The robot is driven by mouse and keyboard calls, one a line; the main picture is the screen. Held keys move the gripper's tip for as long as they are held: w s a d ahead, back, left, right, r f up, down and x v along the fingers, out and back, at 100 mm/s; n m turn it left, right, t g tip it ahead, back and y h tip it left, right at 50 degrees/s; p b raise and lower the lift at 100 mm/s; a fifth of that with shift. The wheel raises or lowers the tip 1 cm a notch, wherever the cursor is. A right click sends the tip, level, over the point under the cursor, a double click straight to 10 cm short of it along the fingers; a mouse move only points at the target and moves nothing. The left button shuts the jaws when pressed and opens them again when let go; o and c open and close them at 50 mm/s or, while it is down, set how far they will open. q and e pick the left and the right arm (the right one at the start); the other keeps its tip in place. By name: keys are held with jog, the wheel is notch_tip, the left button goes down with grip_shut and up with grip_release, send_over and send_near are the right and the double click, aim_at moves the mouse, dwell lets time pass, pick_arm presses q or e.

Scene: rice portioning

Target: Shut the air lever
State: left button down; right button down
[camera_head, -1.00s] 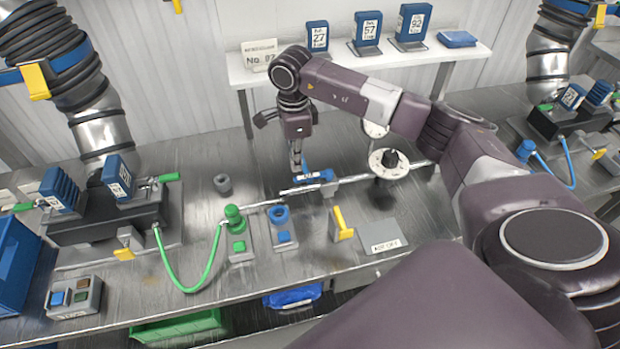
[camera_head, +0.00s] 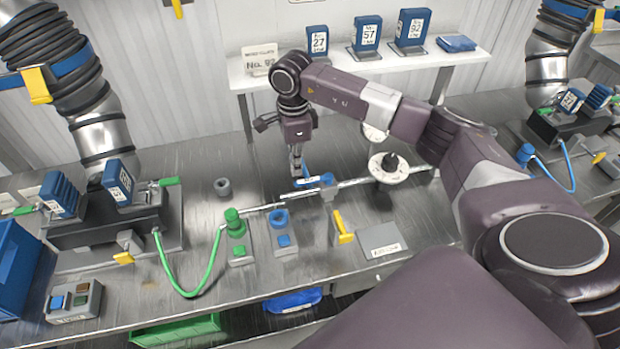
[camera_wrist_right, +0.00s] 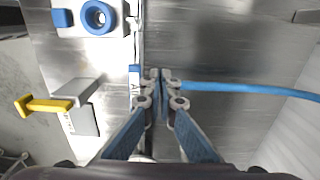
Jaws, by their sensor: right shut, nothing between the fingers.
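A blue piece with a white label (camera_head: 306,182), which looks like the air lever's handle, sits at the steel pipe (camera_head: 355,183) on the workbench. In the right wrist view its labelled part (camera_wrist_right: 134,80) lies along the pipe. My right gripper (camera_head: 297,176) points down right at it, fingers shut with nothing between them. In the right wrist view the shut fingertips (camera_wrist_right: 160,80) are just beside the labelled part; I cannot tell whether they touch it. The gripper hides some of the handle in the head view. My left gripper is not in view.
A green fitting (camera_head: 234,222), a blue socket (camera_head: 279,218) and a yellow lever (camera_head: 342,228) stand in front of the pipe. A round white flange (camera_head: 388,168) is right of the gripper. In the right wrist view a blue hose-like strip (camera_wrist_right: 240,87) runs right.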

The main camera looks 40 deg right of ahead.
aim_at(301, 184)
jog(key=shift+s, duration=0.1)
jog(key=shift+s+a+p, duration=0.15)
jog(key=shift+s+a, duration=0.05)
jog(key=shift+s, duration=0.3)
jog(key=shift+s+a+p, duration=0.15)
jog(key=shift+s+a, duration=0.05)
jog(key=shift+s, duration=0.25)
jog(key=shift+s+a, duration=0.25)
jog(key=shift+s, duration=0.6)
jog(key=shift+s+a+f, duration=0.1)
jog(key=shift+s, duration=0.25)
